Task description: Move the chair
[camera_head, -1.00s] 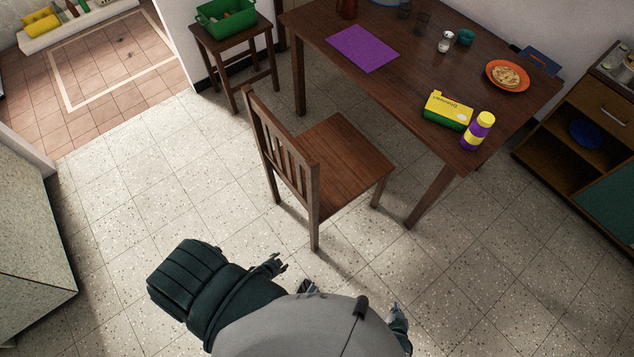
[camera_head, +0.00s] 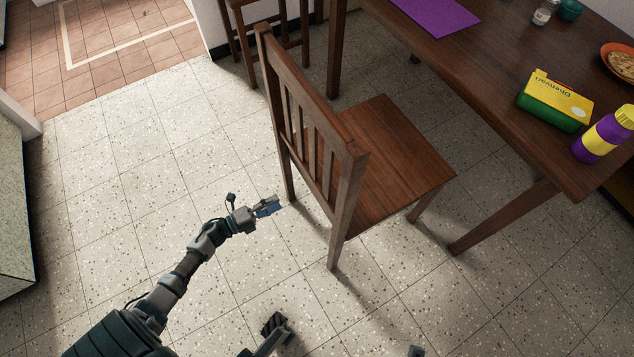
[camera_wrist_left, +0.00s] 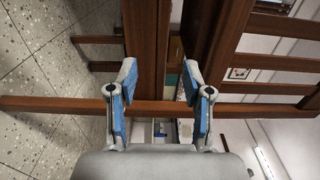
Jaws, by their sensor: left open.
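The brown wooden chair (camera_head: 395,170) stands upright, with its slatted back (camera_head: 312,130) toward me and its seat toward the table. In the head view my left gripper (camera_head: 270,206) is just left of the chair back, low near a rear leg. In the left wrist view its blue-padded fingers (camera_wrist_left: 160,88) are spread apart, with a chair bar (camera_wrist_left: 250,110) crossing behind them. Contact with the chair cannot be told. Dark parts of mine show at the bottom edge; whether one is my right gripper is unclear.
The dark wooden table (camera_head: 480,80) is right of the chair, bearing a yellow-green box (camera_head: 555,102), a purple-yellow bottle (camera_head: 603,135) and a purple mat (camera_head: 437,15). A stool (camera_head: 268,45) stands behind. The speckled floor (camera_head: 130,190) on the left is clear.

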